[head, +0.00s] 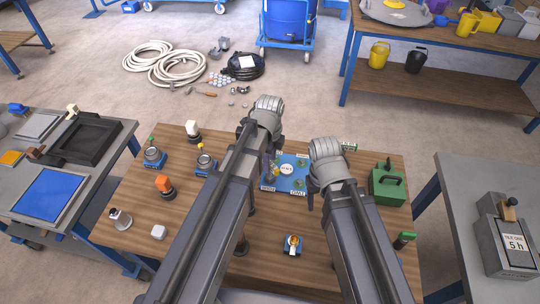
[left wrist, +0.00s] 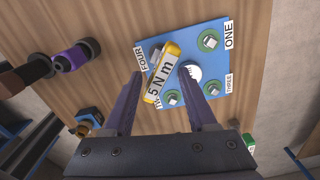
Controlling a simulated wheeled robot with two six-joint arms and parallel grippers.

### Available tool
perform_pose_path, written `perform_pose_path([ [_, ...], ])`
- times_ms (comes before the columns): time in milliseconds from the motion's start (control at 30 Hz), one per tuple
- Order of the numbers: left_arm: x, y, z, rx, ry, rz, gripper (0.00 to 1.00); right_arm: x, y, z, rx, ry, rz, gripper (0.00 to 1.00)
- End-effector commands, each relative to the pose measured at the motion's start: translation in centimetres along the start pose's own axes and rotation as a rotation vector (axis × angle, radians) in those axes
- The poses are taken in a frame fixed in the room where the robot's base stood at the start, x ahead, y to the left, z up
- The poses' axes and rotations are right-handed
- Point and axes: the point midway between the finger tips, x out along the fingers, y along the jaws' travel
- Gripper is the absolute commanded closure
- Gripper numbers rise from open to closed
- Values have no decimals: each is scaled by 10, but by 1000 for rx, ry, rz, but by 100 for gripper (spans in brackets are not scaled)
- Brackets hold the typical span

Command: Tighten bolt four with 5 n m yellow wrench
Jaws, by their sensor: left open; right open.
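The blue plate (left wrist: 187,42) lies on the wooden table and also shows in the head view (head: 290,187). The yellow wrench (left wrist: 163,72), labelled "5 N m", is on or just above it, beside the FOUR label (left wrist: 139,58). The wrench partly covers that corner, so its seating on bolt four cannot be told. Bolts by ONE (left wrist: 210,41) and THREE (left wrist: 211,89) are visible. My left gripper (left wrist: 163,78) is open, its fingers on either side of the wrench's near end, no clear contact. My right gripper (head: 316,187) is open and empty, right of the plate.
A purple-and-black tool (left wrist: 77,56) lies left of the plate. A green box (head: 387,187) stands at the table's right. Several small devices, including an orange-topped one (head: 164,184), stand at the left. A small blue-based item (head: 293,244) sits between my arms.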

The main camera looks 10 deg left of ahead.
Motion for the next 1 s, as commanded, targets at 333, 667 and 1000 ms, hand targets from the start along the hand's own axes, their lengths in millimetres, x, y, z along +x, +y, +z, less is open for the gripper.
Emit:
perform_pose_path([
  [333, -22, 0, 0, 491, 2, 2, 43, -21, 2, 1, 0, 0, 0, 43],
  [667, -17, 0, 0, 528, 2, 2, 43, -17, 2, 1, 0, 0, 0, 43],
  [1000, 15, 0, 0, 526, 2, 2, 43, 15, -1, -1, 0, 0, 0, 43],
])
